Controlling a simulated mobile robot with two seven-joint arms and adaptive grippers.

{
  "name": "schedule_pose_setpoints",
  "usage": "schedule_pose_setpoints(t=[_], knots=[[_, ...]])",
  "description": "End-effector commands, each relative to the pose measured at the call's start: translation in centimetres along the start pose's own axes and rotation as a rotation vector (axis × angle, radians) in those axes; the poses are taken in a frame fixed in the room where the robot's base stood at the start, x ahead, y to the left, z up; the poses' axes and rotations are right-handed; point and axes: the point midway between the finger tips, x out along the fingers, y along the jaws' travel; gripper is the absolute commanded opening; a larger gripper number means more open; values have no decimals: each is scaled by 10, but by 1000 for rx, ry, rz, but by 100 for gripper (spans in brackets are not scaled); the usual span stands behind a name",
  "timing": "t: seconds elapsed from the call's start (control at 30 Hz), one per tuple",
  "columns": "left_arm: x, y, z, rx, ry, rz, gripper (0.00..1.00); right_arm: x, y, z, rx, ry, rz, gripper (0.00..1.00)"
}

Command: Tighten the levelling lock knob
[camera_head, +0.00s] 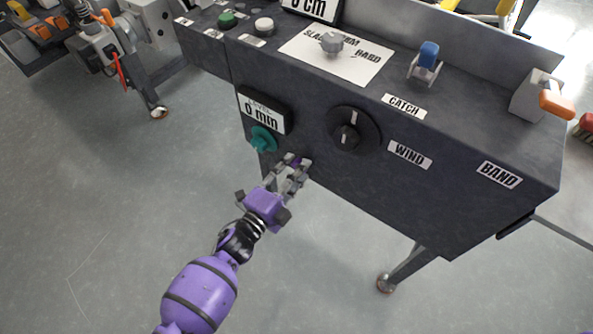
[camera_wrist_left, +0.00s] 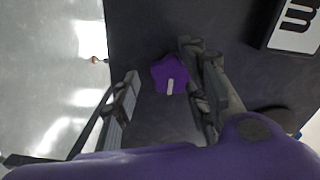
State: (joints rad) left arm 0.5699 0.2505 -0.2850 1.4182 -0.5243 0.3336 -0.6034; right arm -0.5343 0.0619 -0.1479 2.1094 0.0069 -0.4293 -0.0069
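A small purple knob (camera_wrist_left: 170,74) with a pale pointer mark is on the dark front panel in the left wrist view. In the head view it shows as a purple bit (camera_head: 297,161) mostly hidden behind my left fingers. My left gripper (camera_head: 291,174) is open at the panel's lower left. In the left wrist view its two fingers stand either side of the knob, with the right finger close to it and a gap at the left. I cannot tell whether that finger touches it. A teal knob (camera_head: 262,139) sits just up and left of the gripper. My right gripper is not in view.
A "0 mm" display (camera_head: 264,111) is above the teal knob. A black dial (camera_head: 350,136) is right of the gripper. The machine's top bears a grey knob (camera_head: 331,42), a blue-tipped catch (camera_head: 428,57) and an orange-handled lever (camera_head: 556,103). The floor below is clear.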

Motion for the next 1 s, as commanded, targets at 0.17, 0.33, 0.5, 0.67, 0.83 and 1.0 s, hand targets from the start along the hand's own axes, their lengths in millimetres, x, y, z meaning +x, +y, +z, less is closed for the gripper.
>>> schedule_pose_setpoints(t=[0.17, 0.33, 0.5, 0.67, 0.83, 1.0], knots=[[0, 0, -2, -1, 4, -1, 39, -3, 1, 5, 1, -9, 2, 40], [-2, -1, -2, -1, 5, -3, 39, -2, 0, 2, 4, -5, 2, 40], [-23, 0, -1, -2, 3, 0, 39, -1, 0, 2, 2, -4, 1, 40], [-57, 0, -1, -2, 2, 0, 39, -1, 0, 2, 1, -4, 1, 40], [-91, 0, 0, -2, 1, 0, 39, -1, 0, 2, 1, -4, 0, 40], [-112, 0, 0, -1, 1, -1, 39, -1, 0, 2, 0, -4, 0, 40]])
